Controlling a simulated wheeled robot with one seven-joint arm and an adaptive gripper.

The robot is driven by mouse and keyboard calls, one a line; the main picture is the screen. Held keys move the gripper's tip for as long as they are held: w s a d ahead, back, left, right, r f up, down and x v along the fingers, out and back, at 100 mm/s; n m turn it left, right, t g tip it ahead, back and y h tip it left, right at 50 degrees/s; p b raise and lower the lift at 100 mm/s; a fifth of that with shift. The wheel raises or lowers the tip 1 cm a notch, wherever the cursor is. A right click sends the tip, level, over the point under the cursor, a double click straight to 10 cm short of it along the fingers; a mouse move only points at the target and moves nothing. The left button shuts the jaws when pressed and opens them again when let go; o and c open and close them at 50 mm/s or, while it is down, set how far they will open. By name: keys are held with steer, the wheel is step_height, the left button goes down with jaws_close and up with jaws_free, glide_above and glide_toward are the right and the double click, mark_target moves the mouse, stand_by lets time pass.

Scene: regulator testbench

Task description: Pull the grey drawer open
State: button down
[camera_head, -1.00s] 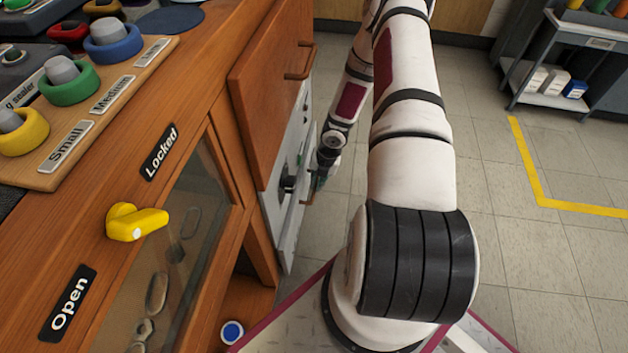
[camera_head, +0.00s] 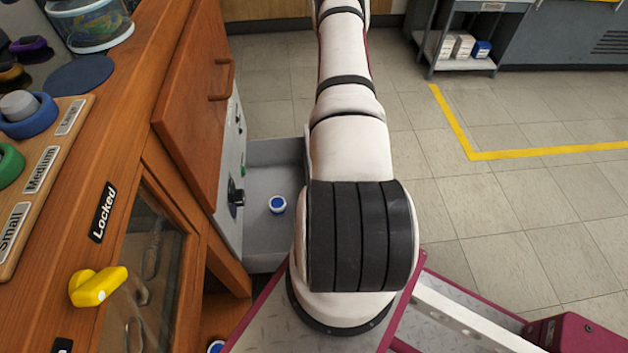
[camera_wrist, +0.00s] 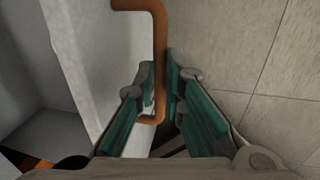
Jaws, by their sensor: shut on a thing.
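The grey drawer (camera_head: 268,152) stands pulled out from the cabinet in the head view, its inside showing. A small blue and white round thing (camera_head: 277,205) lies on its floor. My arm hides the drawer's front and my gripper in the head view. In the wrist view, my gripper (camera_wrist: 165,95) is shut on the drawer's orange-brown handle (camera_wrist: 158,35), with a teal finger on each side of its bar. The drawer's pale front (camera_wrist: 85,60) is left of the handle, and part of the grey interior (camera_wrist: 35,130) shows at the left.
The tiled floor (camera_head: 500,220) at the right is clear. A shelf cart (camera_head: 460,68) stands at the back.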

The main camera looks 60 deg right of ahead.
steer(key=shift+s+d, duration=0.4)
steer(key=shift+s, duration=0.25)
steer(key=c, duration=1.7)
jaws_free()
steer(key=shift+o, duration=0.2)
step_height(320, 180, up, 12)
steer(key=s+d, duration=0.1)
steer(key=shift+s+d, duration=0.25)
steer(key=shift+s, duration=0.15)
steer(key=shift+w+f, duration=0.1)
